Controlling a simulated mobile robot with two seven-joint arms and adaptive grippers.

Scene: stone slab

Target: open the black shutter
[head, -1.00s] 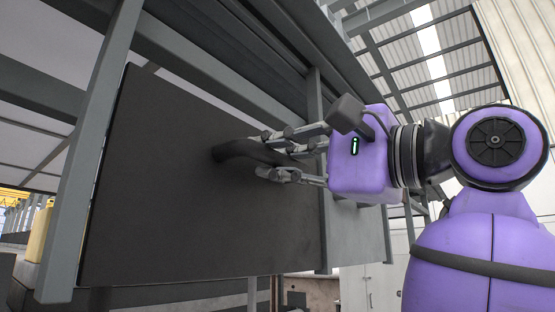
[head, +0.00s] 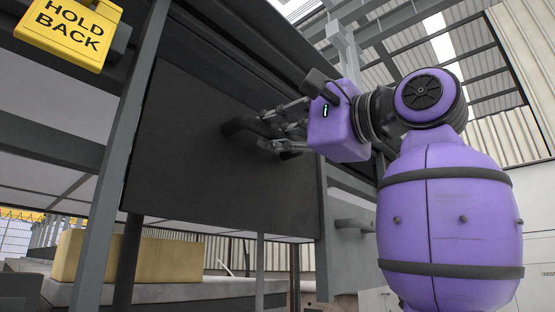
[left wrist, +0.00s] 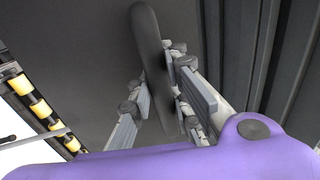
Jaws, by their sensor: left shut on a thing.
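The black shutter (head: 190,165) is a flat dark panel between grey posts in the head view, with an open gap below its lower edge. Its curved black handle (head: 245,126) sticks out from the panel's face. My left gripper (head: 266,132) is shut on this handle, with fingers above and below it. In the left wrist view the handle (left wrist: 150,55) runs between the fingers (left wrist: 158,105) and the shutter (left wrist: 85,50) fills the background. Part of the handle is hidden by the fingers. My right gripper is not in view.
A yellow "HOLD BACK" sign (head: 72,32) hangs at upper left. A grey post (head: 125,135) stands left of the shutter. A grey panel with its own handle (head: 352,226) is at right, its lower edge below the shutter's. A yellowish block (head: 130,258) lies beyond the gap.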

